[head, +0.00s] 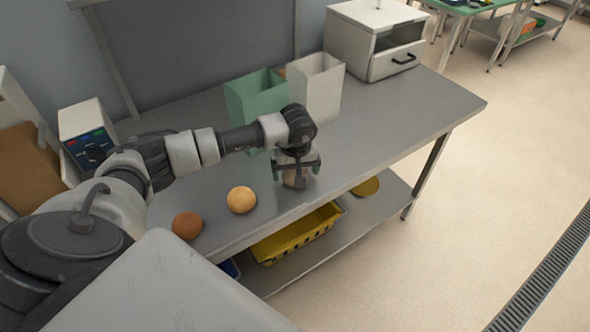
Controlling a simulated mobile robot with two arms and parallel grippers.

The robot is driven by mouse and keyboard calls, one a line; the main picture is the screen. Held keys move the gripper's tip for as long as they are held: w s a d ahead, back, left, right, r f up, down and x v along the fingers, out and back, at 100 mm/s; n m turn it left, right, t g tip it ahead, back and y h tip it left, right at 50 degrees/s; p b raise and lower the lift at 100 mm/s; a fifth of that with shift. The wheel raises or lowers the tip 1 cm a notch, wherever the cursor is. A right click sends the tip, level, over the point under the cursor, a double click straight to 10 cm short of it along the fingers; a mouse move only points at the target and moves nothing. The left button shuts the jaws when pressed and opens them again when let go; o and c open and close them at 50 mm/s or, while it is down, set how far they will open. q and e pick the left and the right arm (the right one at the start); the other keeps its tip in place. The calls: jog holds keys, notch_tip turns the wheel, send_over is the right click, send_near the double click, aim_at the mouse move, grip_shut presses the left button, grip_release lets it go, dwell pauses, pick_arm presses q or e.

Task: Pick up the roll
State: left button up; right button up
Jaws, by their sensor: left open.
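A pale golden round roll (241,199) sits on the grey metal table near its front edge. A darker brown round roll (187,225) sits to its left, also near the front edge. My left gripper (296,177) points down over the table, to the right of the pale roll and apart from it. Its jaws are open. Something pale shows between its fingers, but I cannot tell what it is. My right gripper is not in view.
A green open bag (254,100) and a white open bag (314,88) stand behind the gripper. A white cabinet (376,38) is at the table's far end. A yellow crate (297,235) is on the lower shelf. The table's right part is clear.

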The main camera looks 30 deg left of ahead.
pick_arm(q)
jog(key=shift+w+a+f, duration=0.1)
jog(key=shift+f, duration=0.75)
jog(key=shift+c, duration=0.5)
jog(key=c, duration=0.9)
jog(key=shift+r, duration=0.15)
